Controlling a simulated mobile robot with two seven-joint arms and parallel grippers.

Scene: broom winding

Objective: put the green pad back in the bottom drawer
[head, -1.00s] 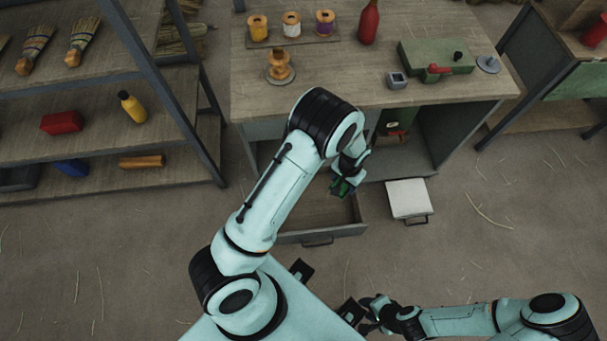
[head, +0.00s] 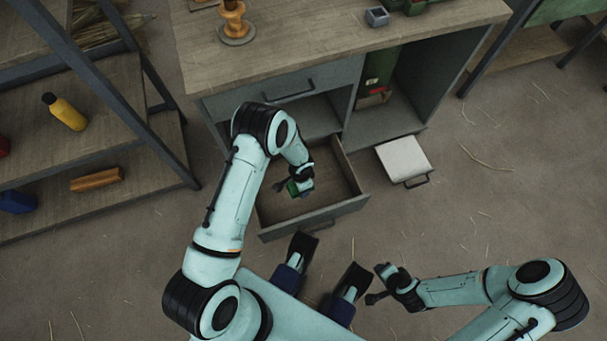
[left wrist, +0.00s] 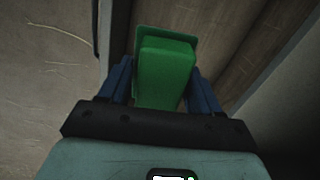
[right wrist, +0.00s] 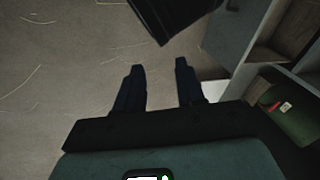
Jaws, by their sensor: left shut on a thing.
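The green pad (left wrist: 165,75) is a small green block with a wider flange, held between the blue fingers of my left gripper (head: 297,186). The drawer is pulled out below the workbench, with a bare wooden floor. In the left wrist view, a drawer wall and wooden boards show behind the pad. My right gripper (right wrist: 157,75) is open and empty, above the floor in front of the drawer.
A shut upper drawer (head: 290,90) sits under the bench top (head: 330,45). A white-topped box or stool (head: 404,158) stands on the floor right of the drawer. A green can (head: 378,72) is in the bench's open bay. A shelf rack (head: 130,180) stands at left.

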